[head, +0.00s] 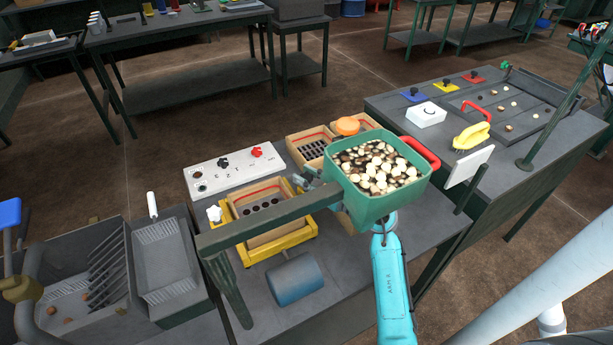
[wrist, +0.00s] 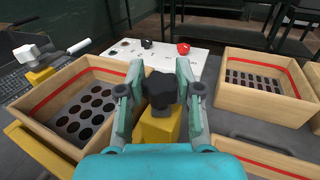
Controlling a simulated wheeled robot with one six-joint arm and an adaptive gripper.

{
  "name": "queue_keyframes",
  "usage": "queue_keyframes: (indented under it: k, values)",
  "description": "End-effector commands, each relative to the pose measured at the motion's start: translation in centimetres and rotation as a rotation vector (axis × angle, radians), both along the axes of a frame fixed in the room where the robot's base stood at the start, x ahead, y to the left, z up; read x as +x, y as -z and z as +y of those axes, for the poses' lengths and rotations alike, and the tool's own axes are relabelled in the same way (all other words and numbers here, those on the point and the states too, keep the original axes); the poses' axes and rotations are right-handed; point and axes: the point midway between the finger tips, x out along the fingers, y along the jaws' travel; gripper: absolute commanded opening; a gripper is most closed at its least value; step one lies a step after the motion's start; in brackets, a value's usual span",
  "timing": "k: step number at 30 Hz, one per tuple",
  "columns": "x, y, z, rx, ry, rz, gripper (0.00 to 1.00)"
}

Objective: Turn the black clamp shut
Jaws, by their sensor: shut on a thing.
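The black clamp (wrist: 161,88) is a dark lobed knob on top of a yellow post (wrist: 158,126) in the wrist view. My gripper (wrist: 161,84) has its teal fingers on both sides of the clamp and is shut on it. The post belongs to a yellow frame (head: 277,254) around a wooden box (head: 237,207) with a plate of round holes. A white clamp (head: 214,213) sits at the frame's left side. In the head view a green bin of pale round pieces (head: 376,170) and a grey beam hide the black clamp and most of my gripper.
A white panel (head: 208,178) with black and red knobs lies behind the frame. Other wooden boxes (wrist: 243,98) stand to the right. The grey beam (head: 268,215) crosses above the frame. A blue-grey cylinder (head: 294,279) lies in front, and a grey tray (head: 165,262) stands left.

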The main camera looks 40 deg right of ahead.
Motion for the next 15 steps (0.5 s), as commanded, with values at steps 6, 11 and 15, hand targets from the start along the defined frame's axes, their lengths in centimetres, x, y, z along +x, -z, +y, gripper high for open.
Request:
queue_keyframes:
  k: [6,11,15]
  values:
    - [0.03,-0.06,-0.21,0.0,-0.104,-0.001,0.0]
    - [0.05,-0.06,-0.24,0.0,-0.225,0.0,0.0]
    - [0.05,-0.06,-0.22,0.0,-0.337,0.0,0.0]
